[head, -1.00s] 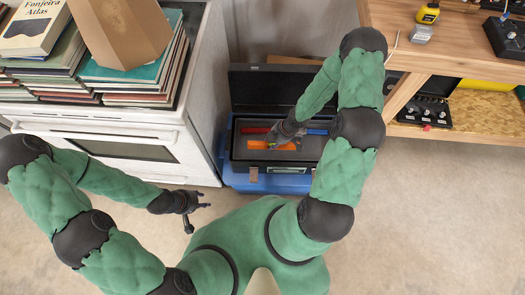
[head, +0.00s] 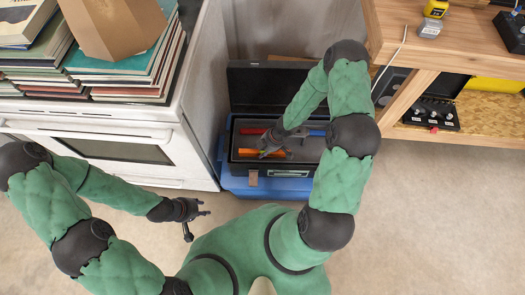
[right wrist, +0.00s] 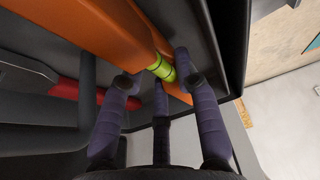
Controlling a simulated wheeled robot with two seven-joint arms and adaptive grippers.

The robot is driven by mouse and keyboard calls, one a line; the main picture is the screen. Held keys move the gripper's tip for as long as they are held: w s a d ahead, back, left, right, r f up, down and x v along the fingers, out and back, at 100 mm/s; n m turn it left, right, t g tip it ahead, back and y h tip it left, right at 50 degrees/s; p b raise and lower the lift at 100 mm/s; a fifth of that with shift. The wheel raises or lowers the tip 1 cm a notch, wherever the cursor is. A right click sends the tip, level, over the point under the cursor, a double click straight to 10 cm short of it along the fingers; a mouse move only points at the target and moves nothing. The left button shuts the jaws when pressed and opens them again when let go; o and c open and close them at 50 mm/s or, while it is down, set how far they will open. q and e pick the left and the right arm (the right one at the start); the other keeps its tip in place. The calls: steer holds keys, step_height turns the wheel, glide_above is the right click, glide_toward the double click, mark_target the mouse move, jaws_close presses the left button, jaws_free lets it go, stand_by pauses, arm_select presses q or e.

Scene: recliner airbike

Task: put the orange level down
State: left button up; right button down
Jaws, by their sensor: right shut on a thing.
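The orange level (head: 249,152) is within the outline of the open black toolbox (head: 318,157) in the head view, along its near side. My right gripper (head: 275,150) is shut on it from above and covers part of it. In the right wrist view, the fingers (right wrist: 160,88) close around the orange bar (right wrist: 118,30) beside its yellow-green vial (right wrist: 161,69). I cannot tell whether the level touches the toolbox floor. My left gripper (head: 197,220) is open and empty, over the floor left of the toolbox.
A red-handled tool (head: 250,131) and a blue one (head: 317,132) lie in the toolbox. The toolbox stands on a blue case (head: 232,183), between a white stove (head: 150,125) and a wooden workbench (head: 390,30). Its lid (head: 265,88) is raised at the back.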

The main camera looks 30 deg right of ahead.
steer(key=shift+f, duration=0.1)
steer(key=c, duration=0.9)
jaws_free()
steer(key=p+v, duration=1)
steer(key=v, duration=0.2)
steer(key=s+a+r+m, duration=0.1)
steer(key=s+a+m, duration=0.4)
steer(key=a+m, duration=0.2)
steer(key=s+a+r+m+g, duration=0.1)
steer(key=s+a+r+m, duration=0.1)
steer(key=s+a+m, duration=0.4)
steer(key=shift+a+m+g, duration=0.3)
steer(key=shift+a+m, duration=0.6)
steer(key=shift+a, duration=0.95)
